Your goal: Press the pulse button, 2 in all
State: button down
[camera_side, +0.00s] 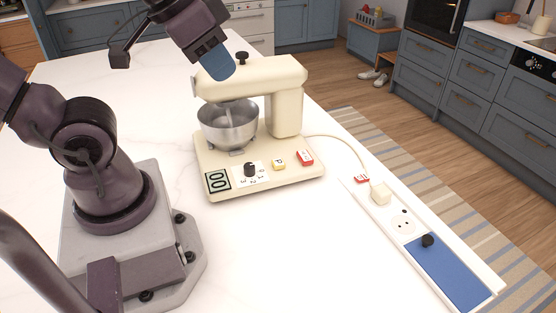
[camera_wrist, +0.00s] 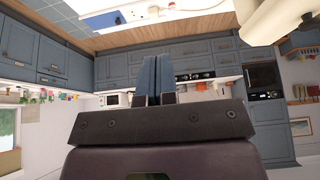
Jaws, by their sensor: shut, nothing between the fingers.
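A cream stand mixer (camera_side: 255,120) stands on the white counter in the side view, with a steel bowl (camera_side: 228,126) under its head. My gripper (camera_side: 222,72) is at the left end of the mixer head, well above the buttons. Its blue fingers (camera_wrist: 158,80) are together and empty in the wrist view, which does not show the buttons.
A white power strip (camera_side: 404,222) lies right of the mixer, with the mixer's plug (camera_side: 380,193) in it, a red switch (camera_side: 361,179) and a blue panel with a black knob (camera_side: 428,240). Bare counter (camera_side: 300,235) lies in front of the mixer.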

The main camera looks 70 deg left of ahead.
jog(key=n+t+h, duration=0.3)
jog(key=n+h, duration=0.1)
jog(key=n, duration=1.8)
send_over(277, 163)
notch_tip(277, 163, down, 19)
jog(key=shift+f, duration=4.35)
